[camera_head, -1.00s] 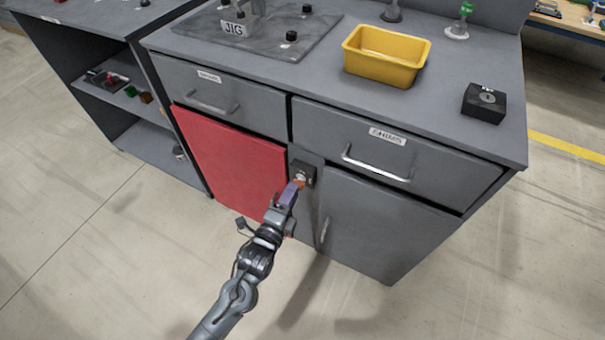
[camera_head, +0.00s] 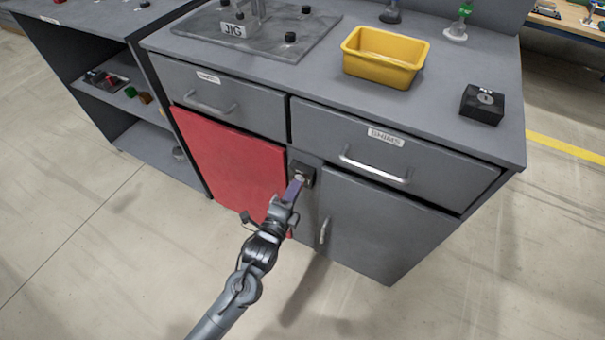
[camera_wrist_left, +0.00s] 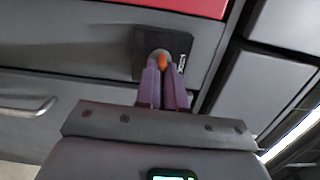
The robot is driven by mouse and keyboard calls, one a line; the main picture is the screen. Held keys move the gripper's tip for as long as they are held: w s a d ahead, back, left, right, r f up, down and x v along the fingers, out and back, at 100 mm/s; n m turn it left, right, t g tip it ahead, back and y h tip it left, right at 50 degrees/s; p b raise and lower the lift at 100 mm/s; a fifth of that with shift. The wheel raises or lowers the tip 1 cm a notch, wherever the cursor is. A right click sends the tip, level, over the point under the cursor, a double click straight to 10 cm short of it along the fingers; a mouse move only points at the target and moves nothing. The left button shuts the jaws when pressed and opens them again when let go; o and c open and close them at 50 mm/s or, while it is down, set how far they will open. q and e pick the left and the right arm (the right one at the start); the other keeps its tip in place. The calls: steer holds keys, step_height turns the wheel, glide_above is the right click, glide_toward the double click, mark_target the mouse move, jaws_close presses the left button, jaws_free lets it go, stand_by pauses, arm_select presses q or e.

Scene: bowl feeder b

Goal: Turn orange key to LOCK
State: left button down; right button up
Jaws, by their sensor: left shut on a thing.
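The orange key (camera_wrist_left: 163,63) shows in the left wrist view, between the tips of my left gripper (camera_wrist_left: 162,68). It sits at the black lock plate (camera_wrist_left: 182,46), which carries a small white label too small to read. In the head view the lock plate (camera_head: 303,172) is on the cabinet front between the red door (camera_head: 229,160) and the grey door. My left gripper (camera_head: 294,188) reaches it from the front, its purple fingers shut on the key. The fingers hide most of the key, so its exact angle is unclear. My right gripper is out of view.
The drawer labelled SHIMS (camera_head: 395,155) is above the grey door (camera_head: 381,222). Open floor lies in front.

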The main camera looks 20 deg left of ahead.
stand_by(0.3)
arm_select(q)
steer(key=shift+n+p, duration=1.55)
steer(key=shift+n, duration=0.95)
